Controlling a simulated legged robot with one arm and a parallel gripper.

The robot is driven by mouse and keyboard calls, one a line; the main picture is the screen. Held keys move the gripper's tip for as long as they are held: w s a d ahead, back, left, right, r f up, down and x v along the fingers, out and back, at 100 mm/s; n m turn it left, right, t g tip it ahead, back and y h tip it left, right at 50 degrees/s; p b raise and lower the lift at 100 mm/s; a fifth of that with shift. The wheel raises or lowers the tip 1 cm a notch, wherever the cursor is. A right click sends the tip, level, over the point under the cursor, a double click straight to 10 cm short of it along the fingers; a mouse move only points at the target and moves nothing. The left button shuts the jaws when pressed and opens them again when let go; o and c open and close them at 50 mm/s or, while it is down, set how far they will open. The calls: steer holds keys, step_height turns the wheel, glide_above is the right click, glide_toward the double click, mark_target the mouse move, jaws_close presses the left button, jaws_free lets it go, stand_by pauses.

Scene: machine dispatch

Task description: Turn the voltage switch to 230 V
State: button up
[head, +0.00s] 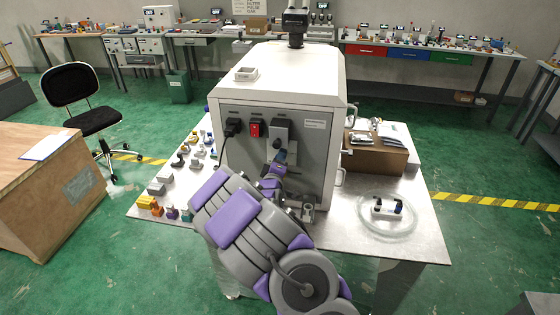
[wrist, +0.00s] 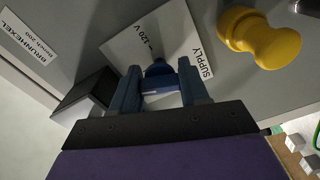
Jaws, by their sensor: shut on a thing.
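The voltage switch is a dark blue knob (wrist: 158,72) on a pale plate (wrist: 150,38) lettered "120 V" and "SUPPLY" in the wrist view. My gripper (wrist: 160,78) is shut on it, with one finger on each side. The knob's face is partly hidden between the fingers, and no 230 V mark can be read. In the head view my gripper (head: 279,160) is at the front panel of the white machine (head: 290,75), below a dark grey box, and the knob is too small to make out there.
A yellow knob (wrist: 260,38) stands beside the plate in the wrist view. On the panel are a black plug (head: 232,127) and a red switch (head: 256,129).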

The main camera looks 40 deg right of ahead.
steer(key=n, duration=0.3)
steer(key=shift+a+f, duration=0.1)
steer(key=shift+f, duration=0.15)
steer(key=shift+n, duration=0.5)
steer(key=o, duration=1.1)
steer(key=shift+w+a, duration=0.1)
steer(key=shift+w, duration=0.05)
steer(key=shift+c, duration=0.2)
steer(key=shift+r, duration=0.1)
steer(key=p+v, duration=0.5)
steer(key=v, duration=0.7)
steer(key=shift+a+r, duration=0.15)
steer(key=shift+a+p, duration=0.1)
steer(key=shift+p, duration=0.35)
